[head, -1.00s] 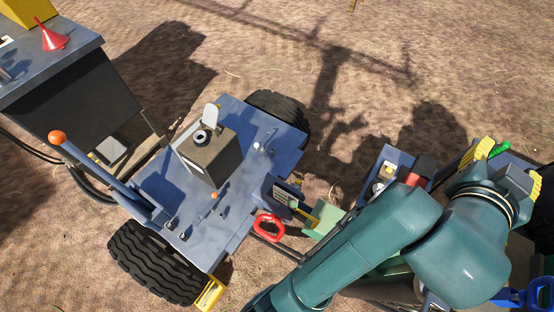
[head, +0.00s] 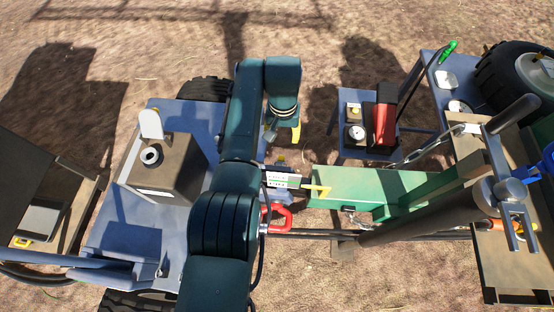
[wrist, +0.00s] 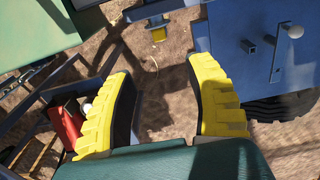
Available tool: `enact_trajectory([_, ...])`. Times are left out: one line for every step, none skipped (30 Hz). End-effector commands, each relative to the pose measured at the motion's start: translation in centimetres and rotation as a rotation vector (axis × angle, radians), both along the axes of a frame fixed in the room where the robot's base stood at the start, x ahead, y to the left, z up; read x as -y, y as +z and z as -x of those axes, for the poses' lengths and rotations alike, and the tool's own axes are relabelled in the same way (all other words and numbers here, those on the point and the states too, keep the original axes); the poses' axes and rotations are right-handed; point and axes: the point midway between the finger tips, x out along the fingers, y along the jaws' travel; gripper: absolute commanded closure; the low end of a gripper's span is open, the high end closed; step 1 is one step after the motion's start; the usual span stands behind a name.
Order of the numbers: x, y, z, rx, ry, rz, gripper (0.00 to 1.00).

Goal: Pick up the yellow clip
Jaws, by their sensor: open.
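A small yellow piece (wrist: 158,34) hangs under a blue-grey bracket at the top of the wrist view; it looks like the yellow clip, but its shape is too small to be sure. In the head view a yellow L-shaped part (head: 319,190) sticks out by the green box; I cannot tell whether it is the same piece. My gripper (wrist: 160,75) is open with nothing between its yellow fingers, and the small yellow piece lies beyond the gap. In the head view my gripper (head: 284,133) points down beside the blue trailer, partly hidden by its own wrist.
The blue trailer (head: 118,242) with a brown box (head: 165,172) stands left. A green box (head: 355,188) and a red ring handle (head: 284,220) are close to my arm. A small bench with a red block (head: 385,125) stands right. Open dirt lies beyond.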

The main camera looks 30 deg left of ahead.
Motion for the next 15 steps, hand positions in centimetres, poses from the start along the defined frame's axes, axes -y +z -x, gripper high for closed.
enact_trajectory([0.0,-2.2,0.1,-0.004,0.0,0.001,0.46])
enact_trajectory([0.0,-2.9,0.1,-0.003,0.0,0.001,0.46])
enact_trajectory([0.0,-3.9,0.1,-0.003,0.0,0.001,0.46])
enact_trajectory([0.0,-4.6,0.1,-0.003,0.0,0.001,0.46])
enact_trajectory([0.0,-5.3,0.1,-0.002,0.0,0.001,0.46])
enact_trajectory([0.0,-6.1,0.0,-0.001,0.0,0.0,0.46])
enact_trajectory([0.0,-6.7,0.1,-0.001,0.0,0.0,0.46])
enact_trajectory([0.0,-7.1,0.0,0.0,0.0,0.0,0.46])
enact_trajectory([0.0,-7.6,0.0,0.001,0.0,0.0,0.46])
enact_trajectory([0.0,-7.8,0.0,0.002,0.0,-0.001,0.46])
enact_trajectory([0.0,-8.0,0.0,0.002,0.0,-0.001,0.46])
enact_trajectory([0.0,-8.2,0.0,0.002,0.0,-0.001,0.46])
enact_trajectory([0.1,-8.4,0.1,0.001,0.0,0.0,0.46])
enact_trajectory([0.1,-8.6,0.1,0.001,0.0,0.0,0.46])
enact_trajectory([0.2,-9.1,0.2,0.0,0.0,0.0,0.46])
